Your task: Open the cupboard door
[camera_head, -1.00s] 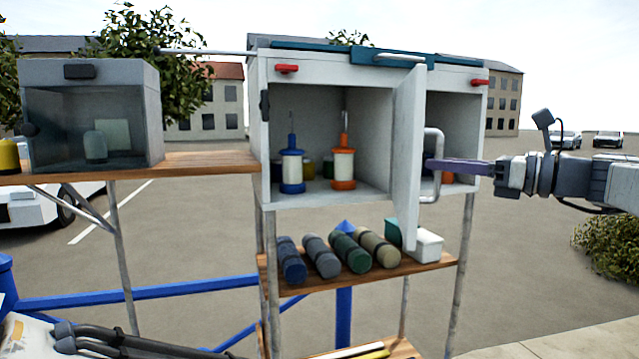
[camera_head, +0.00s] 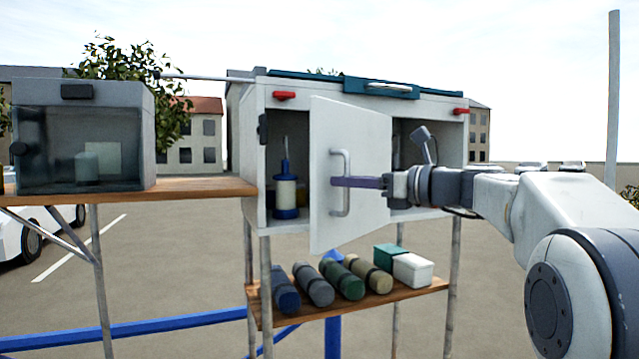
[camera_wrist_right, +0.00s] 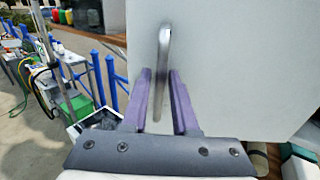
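The cupboard (camera_head: 292,101) is a light grey box on posts with a teal top. Its pale door (camera_head: 368,135) stands partly open, its free left edge toward me and its right edge near the cupboard's middle. The door covers part of the left compartment. A metal bar handle (camera_head: 346,205) is on the door's outer face, near the free edge. My right gripper (camera_head: 342,182) is at the handle. In the wrist view, its purple fingers (camera_wrist_right: 160,85) stand apart on either side of the handle (camera_wrist_right: 165,45); contact cannot be told. My left gripper is out of view.
A blue lantern-like item (camera_head: 287,195) stands inside the cupboard. Rolled bundles and a white box (camera_head: 413,270) lie on the wooden shelf (camera_head: 352,303) below. A glass-fronted grey box (camera_head: 140,110) stands on a side shelf at left. Open pavement lies around.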

